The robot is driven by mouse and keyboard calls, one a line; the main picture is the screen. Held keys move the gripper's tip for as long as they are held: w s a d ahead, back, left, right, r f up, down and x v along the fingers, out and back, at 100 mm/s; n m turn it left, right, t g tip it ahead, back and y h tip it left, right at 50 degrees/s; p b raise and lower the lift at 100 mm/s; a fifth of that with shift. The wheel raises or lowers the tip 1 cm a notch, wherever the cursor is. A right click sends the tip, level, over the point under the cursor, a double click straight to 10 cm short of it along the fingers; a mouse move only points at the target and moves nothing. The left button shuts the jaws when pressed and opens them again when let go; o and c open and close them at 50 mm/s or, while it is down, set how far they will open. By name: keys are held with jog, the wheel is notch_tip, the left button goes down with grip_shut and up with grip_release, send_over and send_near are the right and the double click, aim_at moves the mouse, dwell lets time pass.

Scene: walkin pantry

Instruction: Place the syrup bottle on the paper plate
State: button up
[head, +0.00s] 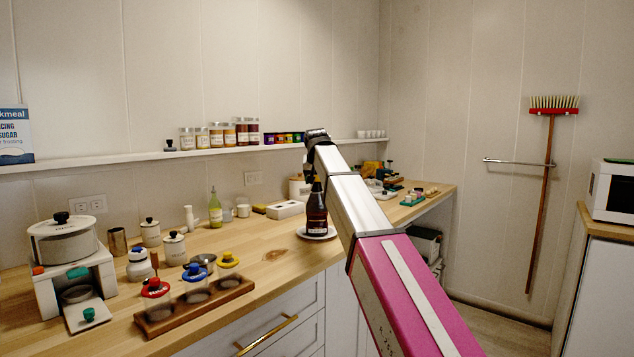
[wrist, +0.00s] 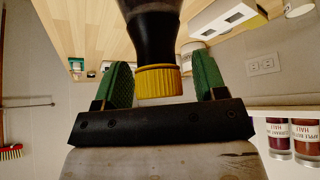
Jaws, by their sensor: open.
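The syrup bottle (head: 316,213) is dark with a light label and stands upright on the counter's far part. A white paper plate (head: 303,234) shows under its base, and the bottle appears to rest on it. In the wrist view, the bottle's dark neck (wrist: 153,38) and yellow cap (wrist: 160,82) lie between the two green fingers of my gripper (wrist: 163,66). The gripper is open, with a gap on each side of the cap. In the head view, my arm comes down over the bottle's top and hides the fingers.
A wooden rack with colored-lid jars (head: 195,303) and a white pot (head: 62,238) stand at the left. A green bottle (head: 215,208) and a white box (head: 286,209) stand behind. A shelf (head: 130,157) with jars runs along the wall. Some counter in front is bare.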

jog(key=v, duration=1.1)
jog(key=shift+r, duration=0.2)
jog(key=shift+s, duration=0.1)
